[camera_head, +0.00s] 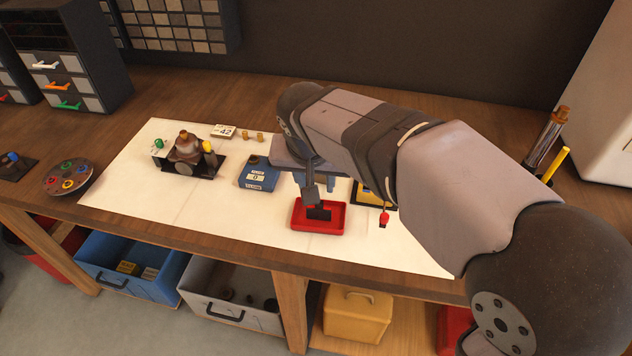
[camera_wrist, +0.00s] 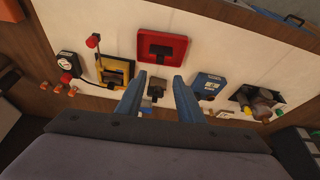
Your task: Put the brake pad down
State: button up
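The brake pad seems to be the flat dark piece (camera_head: 319,213) lying in the red tray (camera_head: 296,222), near the front of the white mat. It also shows inside the tray in the wrist view (camera_wrist: 160,50). My gripper (camera_head: 336,186) is just behind the tray and above the mat. In the wrist view its two blue fingers (camera_wrist: 159,76) are spread apart, with neither touching anything. A small dark grey piece (camera_wrist: 157,88) shows in the gap between them, apart from both; I cannot tell what it is. My arm hides that spot in the head view.
A blue box (camera_head: 258,176) stands left of the gripper. A yellow fixture (camera_wrist: 115,72) with a red knob stands on the other side. A dark fixture with a brownish part (camera_head: 188,150) is further left. The mat's front left is clear.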

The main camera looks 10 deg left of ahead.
jog(key=shift+r, duration=0.15)
jog(key=s+d+f+g+h, duration=0.1)
jog(key=s+d+f, duration=0.1)
jog(key=d+f, duration=0.35)
jog(key=s+d+f+g, duration=0.1)
jog(key=d+f, duration=0.1)
jog(key=d, duration=0.7)
jog(key=s+d+f+g, duration=0.2)
jog(key=s+d+f, duration=0.5)
jog(key=s+d, duration=0.4)
jog(key=shift+s+f+m+g+y, duration=0.3)
jog(key=shift+s+m, duration=0.1)
jog(key=shift+s, duration=0.35)
